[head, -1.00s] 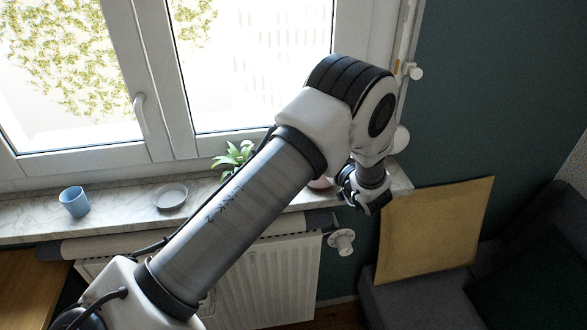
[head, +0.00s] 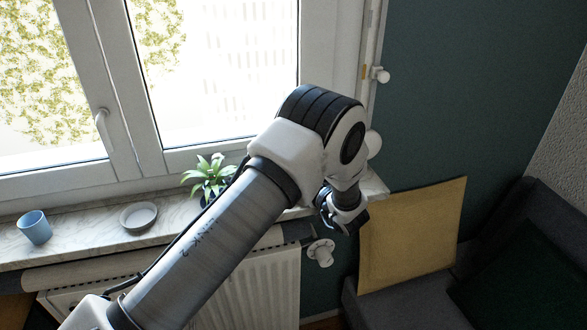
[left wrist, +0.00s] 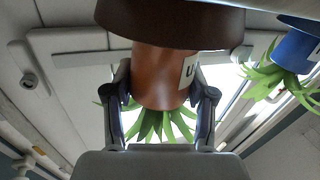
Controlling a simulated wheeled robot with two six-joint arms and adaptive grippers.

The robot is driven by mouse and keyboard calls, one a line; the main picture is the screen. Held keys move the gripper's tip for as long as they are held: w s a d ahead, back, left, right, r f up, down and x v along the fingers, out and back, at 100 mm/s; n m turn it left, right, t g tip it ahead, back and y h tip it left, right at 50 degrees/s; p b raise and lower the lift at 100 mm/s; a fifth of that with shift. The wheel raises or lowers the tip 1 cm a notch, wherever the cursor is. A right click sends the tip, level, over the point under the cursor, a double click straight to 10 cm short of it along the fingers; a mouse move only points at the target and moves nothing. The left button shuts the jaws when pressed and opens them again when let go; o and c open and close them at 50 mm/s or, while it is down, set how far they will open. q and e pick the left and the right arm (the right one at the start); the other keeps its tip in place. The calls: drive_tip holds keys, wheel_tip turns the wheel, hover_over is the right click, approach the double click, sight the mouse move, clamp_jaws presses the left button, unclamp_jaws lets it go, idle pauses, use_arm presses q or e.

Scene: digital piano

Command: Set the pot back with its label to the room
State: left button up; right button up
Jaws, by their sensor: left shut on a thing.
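In the left wrist view, which shows the scene upside down, my left gripper (left wrist: 160,105) is shut on a brown pot (left wrist: 158,75). One finger lies on each side of it. Green leaves show beyond the pot, and a wide dark brown saucer-like piece (left wrist: 170,22) is at its base. A white label (left wrist: 189,69) with a letter like "U" is on the pot's right side in this view, partly turned away. My right gripper is not in view.
A blue pot with a green plant (head: 202,178) stands on the marble sill, close beside my arm; it also shows in the left wrist view (left wrist: 296,50). A grey dish (head: 138,215) and a blue cup (head: 34,227) stand farther left. The window (head: 230,75) is behind.

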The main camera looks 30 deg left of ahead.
use_arm(q)
drive_tip(key=shift+f+b, duration=0.5)
drive_tip(key=shift+f, duration=0.15)
drive_tip(key=o, duration=1.5)
drive_tip(key=shift+c, duration=0.2)
drive_tip(key=shift+p+v, duration=0.6)
drive_tip(key=shift+v, duration=1.95)
